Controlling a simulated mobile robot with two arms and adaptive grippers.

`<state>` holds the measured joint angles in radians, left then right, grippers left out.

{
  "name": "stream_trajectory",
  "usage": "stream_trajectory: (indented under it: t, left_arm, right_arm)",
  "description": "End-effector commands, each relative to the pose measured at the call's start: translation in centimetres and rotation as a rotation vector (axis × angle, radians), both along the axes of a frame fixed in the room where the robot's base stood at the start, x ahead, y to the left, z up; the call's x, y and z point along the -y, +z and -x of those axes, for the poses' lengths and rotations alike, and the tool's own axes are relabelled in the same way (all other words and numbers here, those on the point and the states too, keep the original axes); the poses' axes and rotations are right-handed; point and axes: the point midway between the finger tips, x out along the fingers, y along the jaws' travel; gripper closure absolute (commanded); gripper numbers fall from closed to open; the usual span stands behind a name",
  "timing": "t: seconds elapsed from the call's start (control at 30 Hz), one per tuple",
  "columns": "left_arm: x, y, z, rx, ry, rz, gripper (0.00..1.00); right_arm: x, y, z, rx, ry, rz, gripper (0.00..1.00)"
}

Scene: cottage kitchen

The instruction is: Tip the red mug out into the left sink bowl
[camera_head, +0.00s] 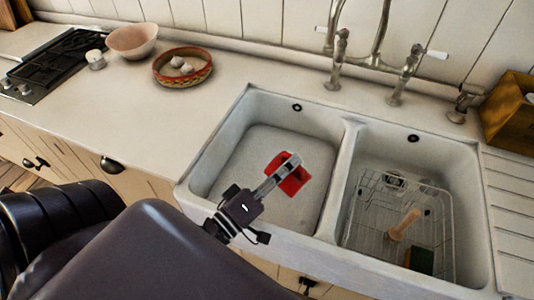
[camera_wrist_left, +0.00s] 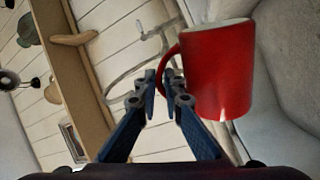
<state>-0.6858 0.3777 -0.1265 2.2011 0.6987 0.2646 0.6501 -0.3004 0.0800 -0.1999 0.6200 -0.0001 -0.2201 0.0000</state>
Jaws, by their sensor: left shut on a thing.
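The red mug (camera_head: 295,183) is held over the left sink bowl (camera_head: 240,168), inside its outline in the head view. My left gripper (camera_head: 290,165) comes in from the lower left and is shut on the mug's handle. In the left wrist view the gripper's fingertips (camera_wrist_left: 165,88) pinch the handle, and the mug (camera_wrist_left: 222,72) fills the upper right. Against the tilted room there, the mug looks tipped well over onto its side. Its inside is hidden, and no contents show. My right gripper is not in view.
The right sink bowl (camera_head: 472,215) holds a wire rack (camera_head: 375,235), a wooden-handled brush (camera_head: 402,225) and a sponge (camera_head: 419,259). Taps (camera_head: 338,60) stand behind the sink. A patterned bowl (camera_head: 165,80), a pink bowl (camera_head: 133,41) and a hob (camera_head: 65,60) are on the left counter.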

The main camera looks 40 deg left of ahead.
Motion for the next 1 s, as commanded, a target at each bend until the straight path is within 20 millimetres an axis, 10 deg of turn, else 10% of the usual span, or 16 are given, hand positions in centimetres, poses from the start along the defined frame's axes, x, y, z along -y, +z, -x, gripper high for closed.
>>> stream_trajectory:
  t: [1.0]
  left_arm:
    - [8.8,0.9,1.3,0.164,0.0,-0.996,1.0]
  right_arm:
    - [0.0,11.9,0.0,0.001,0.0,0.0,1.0]
